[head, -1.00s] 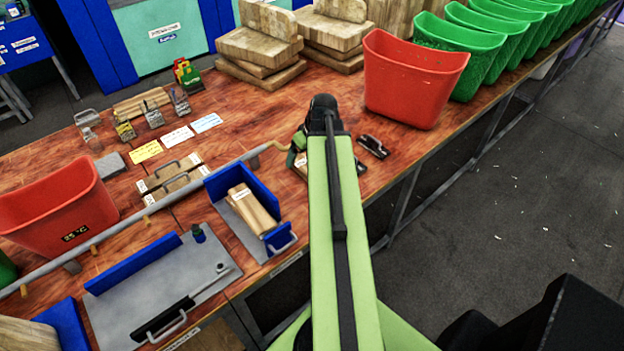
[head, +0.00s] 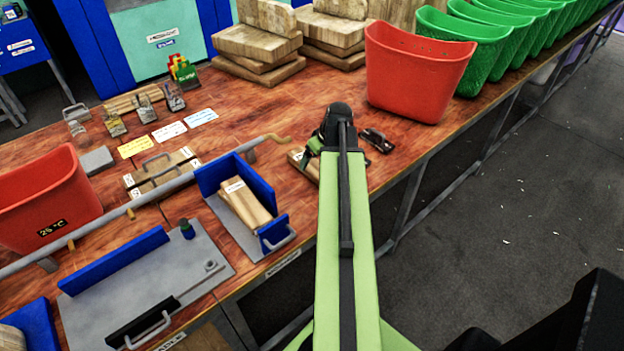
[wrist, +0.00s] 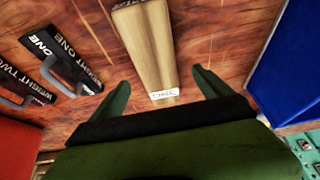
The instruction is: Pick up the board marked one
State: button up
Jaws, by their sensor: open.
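A pale wooden board (wrist: 150,48) lies on the red-brown bench, with a white label on its near end. The lettering on the label is too blurred for me to read. My gripper (wrist: 160,80) is open, its two dark green fingers apart on either side of the board's labelled end, not closed on it. In the head view the board (head: 304,164) shows partly beside my gripper (head: 312,146), and my arm hides the rest.
Black handled plates marked WEIGHT ONE (wrist: 62,50) and WEIGHT TWO (wrist: 25,78) lie left of the board in the wrist view. A blue-walled holder (head: 262,182) with wooden pieces stands left of my arm. A red bin (head: 415,72) stands behind.

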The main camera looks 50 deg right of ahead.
aim_at(312, 164)
jog(key=shift+w+f, duration=0.2)
jog(key=shift+f, duration=0.2)
jog(key=b+x, duration=0.5)
jog(key=shift+w+d+f, duration=0.15)
jog(key=shift+d+f, duration=0.05)
jog(key=shift+r, duration=0.2)
jog(key=c, duration=1.7)
jog(key=shift+c, duration=0.2)
jog(key=shift+r+p, duration=0.1)
jog(key=shift+p, duration=0.25)
